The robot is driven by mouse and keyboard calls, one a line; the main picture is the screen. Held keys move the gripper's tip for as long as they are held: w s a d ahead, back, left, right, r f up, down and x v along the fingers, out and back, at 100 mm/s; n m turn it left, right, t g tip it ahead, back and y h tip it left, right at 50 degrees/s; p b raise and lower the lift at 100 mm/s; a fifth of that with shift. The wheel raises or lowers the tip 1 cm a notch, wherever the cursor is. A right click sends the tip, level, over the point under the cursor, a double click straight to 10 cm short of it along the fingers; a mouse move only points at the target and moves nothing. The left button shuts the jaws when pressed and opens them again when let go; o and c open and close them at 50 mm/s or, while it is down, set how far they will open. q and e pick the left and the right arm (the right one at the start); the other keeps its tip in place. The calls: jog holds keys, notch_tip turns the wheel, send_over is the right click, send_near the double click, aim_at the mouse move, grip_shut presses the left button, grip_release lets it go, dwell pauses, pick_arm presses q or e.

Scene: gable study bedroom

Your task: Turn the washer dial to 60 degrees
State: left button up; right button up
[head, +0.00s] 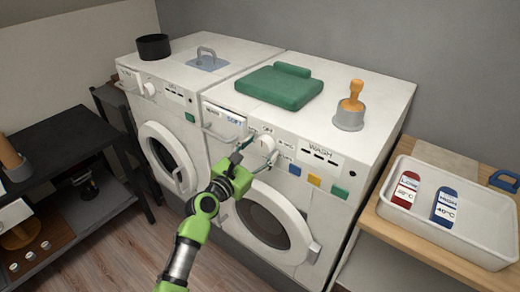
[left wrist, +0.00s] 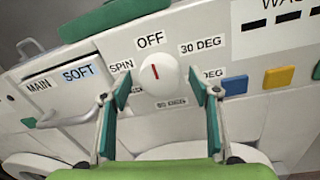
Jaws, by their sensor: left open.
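The washer dial (head: 267,143) is a round white knob on the front panel of the right-hand machine, the washer (head: 322,152). In the left wrist view the dial (left wrist: 160,82) has a short red mark near upright, towards the OFF label (left wrist: 151,39). Around it are SPIN, 30 DEG (left wrist: 201,46), a partly hidden DEG label on the right, and a lower label too small to read surely. My left gripper (head: 254,163) is open in front of the dial, its fingers (left wrist: 160,90) either side of the knob. I cannot tell whether they touch it.
A drawer handle (head: 220,133) is left of the dial; blue, yellow and green buttons are to its right.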

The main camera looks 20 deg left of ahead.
pick_arm(q)
jog(key=c, duration=1.1)
jog(key=shift+c, duration=0.2)
jog(key=shift+m, duration=0.3)
